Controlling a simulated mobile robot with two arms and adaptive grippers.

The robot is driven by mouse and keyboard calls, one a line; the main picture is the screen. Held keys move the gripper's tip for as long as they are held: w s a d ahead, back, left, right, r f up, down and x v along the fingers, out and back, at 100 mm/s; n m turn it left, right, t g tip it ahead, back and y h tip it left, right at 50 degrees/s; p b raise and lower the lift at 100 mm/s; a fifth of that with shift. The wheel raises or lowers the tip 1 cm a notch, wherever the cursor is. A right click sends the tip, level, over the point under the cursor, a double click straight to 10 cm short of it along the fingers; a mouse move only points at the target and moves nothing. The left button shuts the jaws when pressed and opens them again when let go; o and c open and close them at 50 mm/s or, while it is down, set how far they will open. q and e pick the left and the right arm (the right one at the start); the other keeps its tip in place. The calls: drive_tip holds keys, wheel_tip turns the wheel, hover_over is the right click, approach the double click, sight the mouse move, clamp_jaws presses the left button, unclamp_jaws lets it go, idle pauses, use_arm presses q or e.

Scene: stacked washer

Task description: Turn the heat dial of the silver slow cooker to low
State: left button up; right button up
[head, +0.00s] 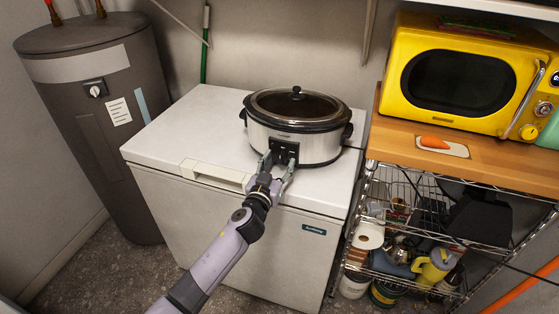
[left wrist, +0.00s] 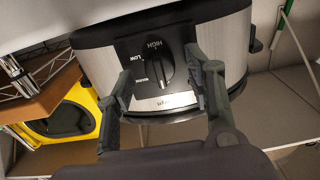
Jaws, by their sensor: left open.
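The silver slow cooker (head: 318,148) with a black rim and glass lid stands on the white chest freezer. Its black control panel faces my left gripper (head: 278,164). In the left wrist view the picture is upside down, and the black heat dial (left wrist: 159,70) shows with HIGH, LOW and WARM printed around it. The dial's grip bar lies roughly upright in that picture, in line with HIGH; which end is the pointer I cannot tell. My left gripper (left wrist: 160,68) is open, one finger on each side of the dial; contact is unclear. My right gripper is out of view.
The white chest freezer (head: 217,115) has free lid space left of the cooker. A grey water heater (head: 95,110) stands at left. At right, a yellow microwave (head: 462,75) and an orange item (head: 434,142) sit on a wooden top above a filled wire rack (head: 392,183).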

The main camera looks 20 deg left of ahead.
use_arm(q)
drive_tip(key=shift+w, duration=0.5)
clamp_jaws()
idle(0.3)
